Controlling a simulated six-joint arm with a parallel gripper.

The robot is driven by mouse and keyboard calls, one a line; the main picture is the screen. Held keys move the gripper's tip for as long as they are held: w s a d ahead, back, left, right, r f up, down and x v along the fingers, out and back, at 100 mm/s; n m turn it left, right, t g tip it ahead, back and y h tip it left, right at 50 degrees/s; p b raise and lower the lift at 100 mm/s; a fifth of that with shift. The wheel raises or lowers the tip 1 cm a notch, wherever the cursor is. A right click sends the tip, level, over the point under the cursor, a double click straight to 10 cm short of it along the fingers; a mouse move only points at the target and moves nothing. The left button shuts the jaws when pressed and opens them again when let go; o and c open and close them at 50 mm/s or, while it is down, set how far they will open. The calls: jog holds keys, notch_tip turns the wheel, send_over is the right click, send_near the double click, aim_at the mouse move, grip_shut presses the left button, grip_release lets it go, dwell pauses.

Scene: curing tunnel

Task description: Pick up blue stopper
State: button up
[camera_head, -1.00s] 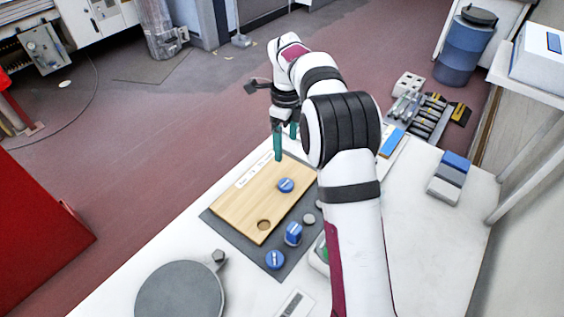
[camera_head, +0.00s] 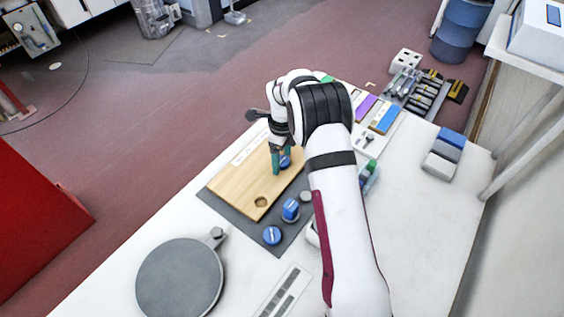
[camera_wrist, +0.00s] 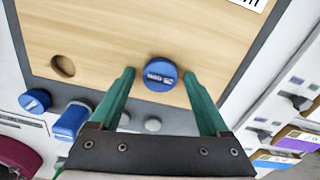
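A round blue stopper (camera_head: 286,162) sits on the wooden board (camera_head: 232,192), partly hidden by my gripper in the head view. In the wrist view, this blue stopper (camera_wrist: 160,74) shows its printed top between my fingertips, with a gap on each side. My gripper (camera_wrist: 159,72) has green fingers spread open and empty; in the head view my gripper (camera_head: 281,168) points down over the board. Two more blue pieces are on the dark mat near the board: a taller blue piece (camera_head: 290,210) and a round blue piece (camera_head: 271,235).
The board has an empty round hole (camera_head: 260,202). A round grey plate (camera_head: 180,280) stands at the front left.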

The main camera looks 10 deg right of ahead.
aim_at(286, 162)
grip_shut()
jog(key=shift+r, duration=0.1)
jog(key=shift+r, duration=0.3)
jog(key=r, duration=0.2)
jog(key=d+r, duration=0.1)
jog(key=r, duration=0.1)
jog(key=shift+s, duration=0.2)
jog(key=s+d+r, duration=0.5)
jog(key=d+r, duration=0.4)
jog(key=r, duration=0.2)
jog(key=shift+d+r, duration=0.15)
